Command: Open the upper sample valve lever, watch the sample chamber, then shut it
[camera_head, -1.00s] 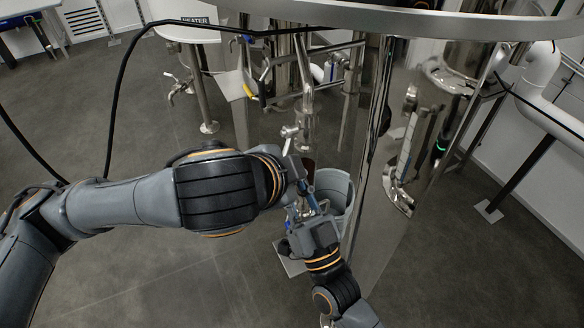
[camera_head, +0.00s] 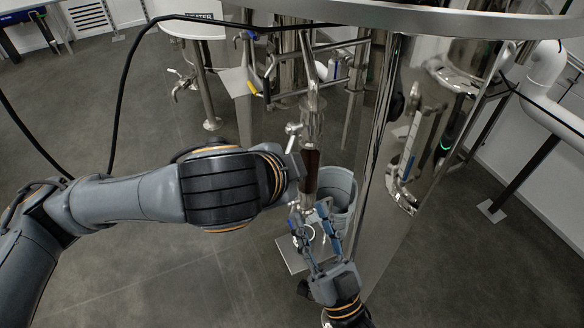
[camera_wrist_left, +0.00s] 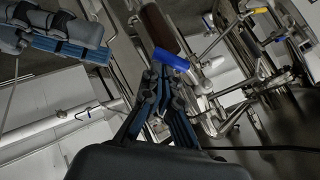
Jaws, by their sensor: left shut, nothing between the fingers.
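The sample chamber (camera_head: 310,170) is a slim upright tube with dark brown contents, hanging under a metal pipe in the head view. Its brown body also shows at the top of the left wrist view (camera_wrist_left: 157,27). A blue valve lever (camera_wrist_left: 171,59) lies across its end there. My left gripper (camera_wrist_left: 164,72) is shut and empty, its fingertips close to this lever; contact cannot be told. In the head view my left wrist hides most of that gripper. My right gripper (camera_head: 312,212) is open below the chamber, fingers spread, with nothing visibly held.
A grey bucket (camera_head: 342,190) stands behind my right gripper. The large shiny tank (camera_head: 385,170) is close on the right. Pipes and a yellow-handled valve (camera_head: 252,88) are behind. A black cable (camera_head: 122,85) hangs at the left. Floor at lower left is clear.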

